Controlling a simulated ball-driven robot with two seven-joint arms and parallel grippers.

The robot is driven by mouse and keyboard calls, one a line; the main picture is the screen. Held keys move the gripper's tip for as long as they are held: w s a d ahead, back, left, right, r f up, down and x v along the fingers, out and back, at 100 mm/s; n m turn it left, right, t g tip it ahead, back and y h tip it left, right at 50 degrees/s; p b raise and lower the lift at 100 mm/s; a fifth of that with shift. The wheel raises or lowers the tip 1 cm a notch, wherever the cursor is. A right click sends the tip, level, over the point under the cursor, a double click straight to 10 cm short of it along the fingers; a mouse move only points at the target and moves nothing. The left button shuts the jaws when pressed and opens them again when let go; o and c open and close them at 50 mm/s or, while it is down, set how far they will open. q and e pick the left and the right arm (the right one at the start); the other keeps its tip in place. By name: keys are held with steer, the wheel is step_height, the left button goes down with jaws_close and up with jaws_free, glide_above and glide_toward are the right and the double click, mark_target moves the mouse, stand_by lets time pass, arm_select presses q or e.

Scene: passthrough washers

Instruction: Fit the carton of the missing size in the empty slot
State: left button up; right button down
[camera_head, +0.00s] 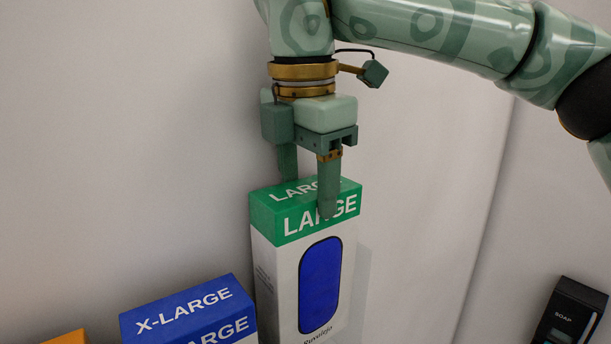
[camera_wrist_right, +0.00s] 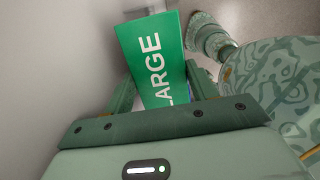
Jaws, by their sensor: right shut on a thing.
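The LARGE carton (camera_head: 275,262) is white with a green top band and a blue oval on its front. It stands upright in the head view, right of the X-LARGE carton. My right gripper (camera_head: 308,198) points down and is shut on its top, one finger across the front face and the other behind. In the right wrist view the green top (camera_wrist_right: 152,58) shows between the two fingers (camera_wrist_right: 160,98). The blue-topped X-LARGE carton (camera_head: 186,312) stands lower left. The carton's base and any slot are out of view. My left gripper is not in view.
An orange-topped box (camera_head: 68,338) barely shows at the bottom left. A black SOAP dispenser (camera_head: 570,312) is at the lower right. A pale wall (camera_head: 120,130) stands behind the cartons. Space right of the LARGE carton looks clear.

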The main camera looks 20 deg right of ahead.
mark_target(309, 247)
steer(key=shift+s+d+f, duration=0.1)
steer(key=shift+s+f, duration=0.15)
steer(key=shift+f, duration=0.05)
step_height(309, 247, down, 4)
steer(key=shift+w+f, duration=0.1)
steer(key=shift+f, duration=0.1)
steer(key=shift+f+b, duration=0.35)
steer(key=shift+f, duration=0.4)
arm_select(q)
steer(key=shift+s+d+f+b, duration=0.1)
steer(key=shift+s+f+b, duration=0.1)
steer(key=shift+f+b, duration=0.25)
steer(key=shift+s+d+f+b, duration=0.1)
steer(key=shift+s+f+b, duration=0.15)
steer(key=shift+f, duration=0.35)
arm_select(e)
steer(key=shift+f, duration=1.1)
steer(key=shift+c, duration=2)
jaws_free()
